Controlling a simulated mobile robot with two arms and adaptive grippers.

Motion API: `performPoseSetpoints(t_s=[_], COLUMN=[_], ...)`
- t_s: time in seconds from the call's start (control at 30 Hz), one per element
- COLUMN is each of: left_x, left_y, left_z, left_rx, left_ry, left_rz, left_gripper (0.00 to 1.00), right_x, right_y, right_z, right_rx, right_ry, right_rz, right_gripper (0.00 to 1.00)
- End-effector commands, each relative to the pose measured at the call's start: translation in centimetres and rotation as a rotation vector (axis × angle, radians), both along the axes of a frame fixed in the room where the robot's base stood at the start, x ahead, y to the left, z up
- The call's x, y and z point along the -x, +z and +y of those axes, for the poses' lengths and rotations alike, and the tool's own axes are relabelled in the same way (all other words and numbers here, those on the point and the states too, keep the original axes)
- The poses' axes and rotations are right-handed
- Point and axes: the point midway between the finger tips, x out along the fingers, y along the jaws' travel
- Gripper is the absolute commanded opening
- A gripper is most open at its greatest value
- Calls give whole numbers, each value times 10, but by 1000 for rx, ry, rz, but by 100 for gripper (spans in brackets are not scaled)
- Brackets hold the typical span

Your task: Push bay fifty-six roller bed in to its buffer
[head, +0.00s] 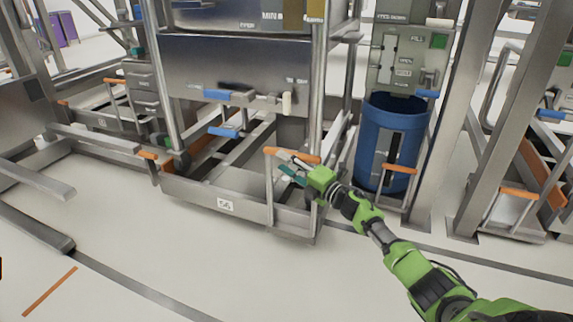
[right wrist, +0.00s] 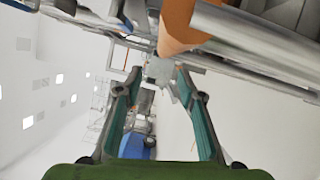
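The roller bed (head: 190,192) is a low grey metal frame under the steel cabinet, with a small number plate (head: 226,205) on its front rail, too small to read surely. An upright handle with an orange grip (head: 292,155) stands at its right end. My right gripper (head: 290,172) is just below and in front of this grip. In the right wrist view its two teal-padded fingers (right wrist: 158,78) are apart with nothing clearly between them. The orange grip (right wrist: 178,25) shows beyond the fingertips there. Whether they touch is unclear. My left gripper is out of view.
A blue bin (head: 370,140) stands right of the bed, behind another orange-gripped handle. Steel posts (head: 450,120) rise further right. A loose-looking metal rail (head: 35,228) lies at left. The floor (head: 170,265) in front of the bed is mostly clear.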

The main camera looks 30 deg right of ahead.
Motion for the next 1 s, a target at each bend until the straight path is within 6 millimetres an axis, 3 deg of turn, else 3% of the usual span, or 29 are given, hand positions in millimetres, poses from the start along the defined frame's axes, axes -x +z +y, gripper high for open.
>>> performPoseSetpoints(t_s=[0.27,0.8,1.0], left_x=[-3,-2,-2], left_y=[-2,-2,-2], left_z=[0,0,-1], left_rx=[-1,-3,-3], left_ry=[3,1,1], left_rz=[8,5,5], left_gripper=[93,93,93], right_x=[7,95,113], right_y=[-1,-8,-9], right_z=[-4,-27,-32], right_rx=[1,2,0], right_ry=[-3,-1,0], right_rz=[0,3,1], right_gripper=[36,36,36])
